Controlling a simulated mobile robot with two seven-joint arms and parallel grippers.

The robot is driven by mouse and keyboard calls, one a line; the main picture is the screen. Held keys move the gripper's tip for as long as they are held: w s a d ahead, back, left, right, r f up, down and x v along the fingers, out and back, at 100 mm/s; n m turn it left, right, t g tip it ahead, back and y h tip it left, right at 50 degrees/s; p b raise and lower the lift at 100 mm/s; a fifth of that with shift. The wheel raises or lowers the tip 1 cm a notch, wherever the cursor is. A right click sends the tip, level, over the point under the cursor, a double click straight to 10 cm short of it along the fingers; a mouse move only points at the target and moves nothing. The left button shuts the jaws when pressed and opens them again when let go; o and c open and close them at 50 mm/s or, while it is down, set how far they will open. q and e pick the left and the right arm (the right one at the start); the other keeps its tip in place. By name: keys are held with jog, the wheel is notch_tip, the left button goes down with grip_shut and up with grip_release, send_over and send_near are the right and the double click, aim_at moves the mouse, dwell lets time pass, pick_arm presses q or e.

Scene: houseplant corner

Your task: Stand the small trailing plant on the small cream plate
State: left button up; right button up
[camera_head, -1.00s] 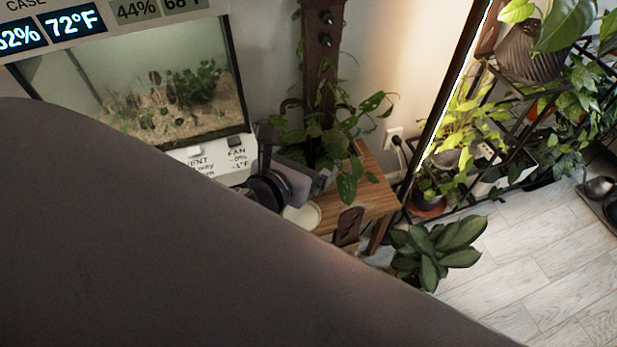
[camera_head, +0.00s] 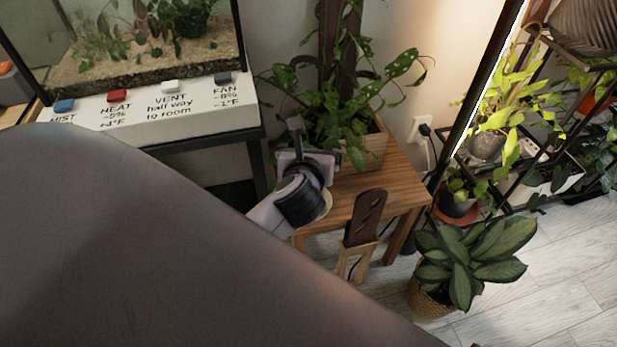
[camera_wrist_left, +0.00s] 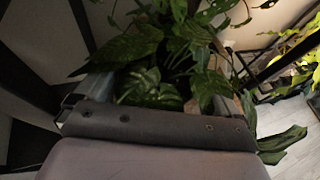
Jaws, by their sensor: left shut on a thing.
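The small cream plate (camera_head: 328,203) lies on the wooden side table, near its left edge. Only a strip of it shows beside my wrist. My left gripper (camera_head: 322,160) is over the table, just above and behind the plate in the picture. It is shut on the small trailing plant, whose green striped leaves (camera_wrist_left: 150,92) show between the fingers in the left wrist view. Its pot is hidden. In the head view the plant can hardly be told from the foliage behind. I cannot tell its height over the plate. My right gripper is out of view.
A tall plant in a wooden planter (camera_head: 373,150) stands at the back of the wooden table (camera_head: 398,184). A dark slotted wooden piece (camera_head: 365,217) rises at the front edge. A basket plant (camera_head: 465,262) stands on the floor at right. A terrarium console (camera_head: 150,112) is at left.

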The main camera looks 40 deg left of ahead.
pick_arm(q)
jog(key=shift+n+g+y, duration=0.4)
jog(key=shift+n+y, duration=0.1)
jog(key=f+b, duration=0.2)
jog(key=f, duration=0.1)
jog(key=a+f+b, duration=0.1)
jog(key=f, duration=0.1)
jog(key=shift+w, duration=0.35)
notch_tip(320, 180, down, 9)
jog(key=b, duration=0.5)
jog(key=shift+b, duration=0.3)
jog(key=shift+f, duration=0.45)
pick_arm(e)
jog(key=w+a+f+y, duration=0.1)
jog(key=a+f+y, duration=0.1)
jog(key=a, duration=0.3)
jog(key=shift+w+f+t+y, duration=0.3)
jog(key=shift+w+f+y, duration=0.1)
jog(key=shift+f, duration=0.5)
